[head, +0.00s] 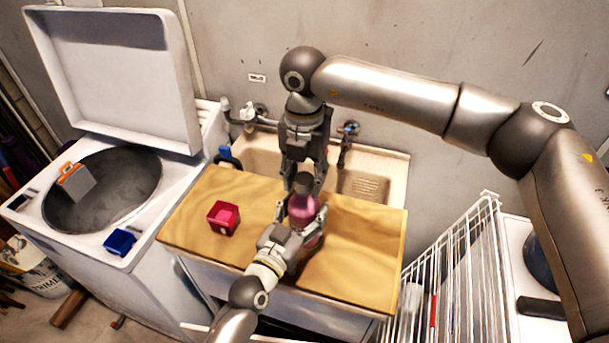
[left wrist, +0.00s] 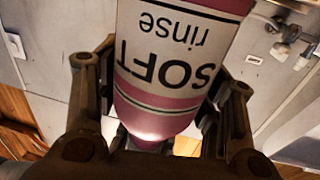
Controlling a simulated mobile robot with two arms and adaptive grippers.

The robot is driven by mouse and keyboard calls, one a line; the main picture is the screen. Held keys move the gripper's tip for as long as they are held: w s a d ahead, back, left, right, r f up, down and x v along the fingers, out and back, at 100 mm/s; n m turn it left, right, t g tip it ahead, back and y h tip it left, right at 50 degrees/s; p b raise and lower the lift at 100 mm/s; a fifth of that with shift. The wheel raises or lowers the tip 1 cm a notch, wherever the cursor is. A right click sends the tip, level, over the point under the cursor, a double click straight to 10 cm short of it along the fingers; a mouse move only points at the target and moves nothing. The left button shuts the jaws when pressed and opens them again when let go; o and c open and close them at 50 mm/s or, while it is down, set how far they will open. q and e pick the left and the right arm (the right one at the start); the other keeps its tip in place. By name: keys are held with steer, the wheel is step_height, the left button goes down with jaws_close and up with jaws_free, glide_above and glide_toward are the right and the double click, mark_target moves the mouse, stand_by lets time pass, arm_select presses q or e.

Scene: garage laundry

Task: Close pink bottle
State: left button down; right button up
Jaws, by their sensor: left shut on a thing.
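The pink bottle (head: 302,208) stands about upright over the wooden board, partly hidden by both grippers. My left gripper (head: 295,225) is shut on its body from the front. In the left wrist view the bottle (left wrist: 180,60) shows a white label reading "SOFT rinse" upside down, between the two fingers of the left gripper (left wrist: 160,110). A dark cap (head: 303,183) shows at the bottle's top. My right gripper (head: 304,178) points down from above with its fingers on either side of the cap. Whether they touch it I cannot tell, nor how firmly the cap sits.
The wooden board (head: 360,265) lies over the front of a sink (head: 375,165). A small red box (head: 223,218) sits on its left part. An open top-loading washer (head: 100,190) with a blue box (head: 120,242) is at left. A white wire rack (head: 450,260) stands at right.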

arm_select(q)
steer(key=shift+f, duration=0.1)
arm_select(e)
steer(key=shift+o, duration=1.2)
step_height(320, 180, up, 12)
arm_select(q)
steer(key=shift+c, duration=1.5)
jaws_free()
steer(key=shift+s, duration=0.1)
